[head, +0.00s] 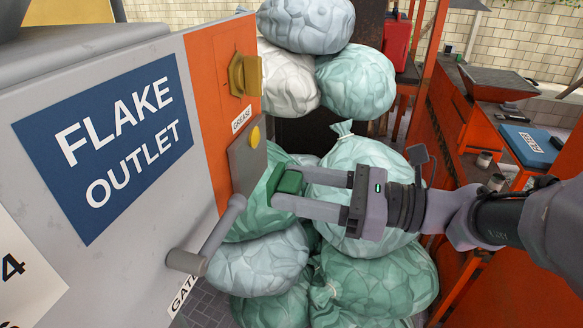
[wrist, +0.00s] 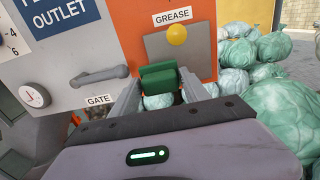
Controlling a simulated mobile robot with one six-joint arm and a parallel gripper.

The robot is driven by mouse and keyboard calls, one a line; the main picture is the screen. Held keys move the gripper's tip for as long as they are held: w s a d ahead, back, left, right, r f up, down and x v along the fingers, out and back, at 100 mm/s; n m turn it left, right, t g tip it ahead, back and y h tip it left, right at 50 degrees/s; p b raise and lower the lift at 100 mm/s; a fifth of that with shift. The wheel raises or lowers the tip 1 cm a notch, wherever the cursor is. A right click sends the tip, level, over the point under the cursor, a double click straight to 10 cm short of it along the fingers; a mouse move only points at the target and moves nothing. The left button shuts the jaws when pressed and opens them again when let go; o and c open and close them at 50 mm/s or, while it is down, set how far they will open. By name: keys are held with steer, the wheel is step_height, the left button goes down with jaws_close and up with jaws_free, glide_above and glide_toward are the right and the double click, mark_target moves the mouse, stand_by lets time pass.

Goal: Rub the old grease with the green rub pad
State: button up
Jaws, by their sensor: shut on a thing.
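My gripper (head: 283,189) is shut on the green rub pad (head: 290,181). The pad also shows between the fingers in the wrist view (wrist: 158,80). The old grease is a round yellow blob (head: 255,137) on a grey plate (head: 241,163) under the GREASE label. It also shows in the wrist view (wrist: 177,35), above and slightly right of the pad. The pad appears apart from the grease, lower and to its right in the head view.
A grey gate handle (head: 213,240) sticks out of the machine panel, left of my gripper. A yellow bracket (head: 243,75) is above the GREASE label. Stacked pale green bags (head: 375,285) stand behind and below my arm. An orange bench with a blue box (head: 533,146) is at the right.

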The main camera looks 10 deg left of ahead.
steer(key=shift+d, duration=0.8)
steer(key=shift+s+d+b, duration=0.2)
steer(key=shift+d+b, duration=0.25)
steer(key=shift+d, duration=1.05)
